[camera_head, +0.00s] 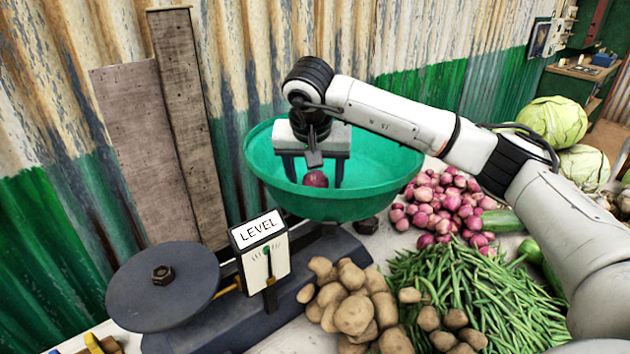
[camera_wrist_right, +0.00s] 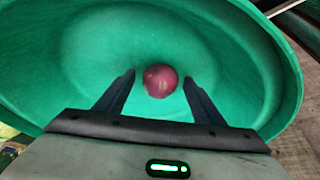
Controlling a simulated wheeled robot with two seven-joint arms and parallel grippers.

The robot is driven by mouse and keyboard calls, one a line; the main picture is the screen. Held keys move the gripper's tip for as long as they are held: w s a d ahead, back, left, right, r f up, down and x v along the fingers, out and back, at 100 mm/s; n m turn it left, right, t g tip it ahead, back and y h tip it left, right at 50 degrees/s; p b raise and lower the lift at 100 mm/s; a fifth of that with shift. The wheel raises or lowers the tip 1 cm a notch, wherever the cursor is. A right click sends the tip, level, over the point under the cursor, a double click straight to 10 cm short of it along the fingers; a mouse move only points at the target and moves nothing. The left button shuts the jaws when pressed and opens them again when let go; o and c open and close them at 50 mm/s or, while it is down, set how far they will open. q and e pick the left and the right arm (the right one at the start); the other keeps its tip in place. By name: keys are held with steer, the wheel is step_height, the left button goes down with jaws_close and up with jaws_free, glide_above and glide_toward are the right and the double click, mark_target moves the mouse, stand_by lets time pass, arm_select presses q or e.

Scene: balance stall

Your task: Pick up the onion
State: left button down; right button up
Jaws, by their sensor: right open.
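A purple-red onion (camera_head: 316,179) is inside the green bowl (camera_head: 350,206) of the balance; it also shows in the right wrist view (camera_wrist_right: 160,81). My right gripper (camera_head: 314,180) reaches down into the bowl with its jaws open. In the right wrist view its two dark fingers (camera_wrist_right: 160,88) stand on either side of the onion, with green showing between each finger and the onion. The lower part of the onion is partly hidden by the bowl's rim in the head view. My left gripper is in neither view.
The balance has a dark round plate (camera_head: 161,285) at left and a LEVEL sign (camera_head: 260,245). Potatoes (camera_head: 353,310), green beans (camera_head: 470,290) and a heap of red onions (camera_head: 447,207) lie in front and right. Cabbages (camera_head: 552,121) sit farther right. A corrugated wall stands behind.

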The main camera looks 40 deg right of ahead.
mark_target(315, 173)
steer(key=c, duration=1.2)
step_height(315, 173, up, 9)
steer(key=shift+r, duration=0.8)
step_height(315, 173, up, 4)
steer(key=p, duration=0.4)
steer(key=shift+r, duration=1.35)
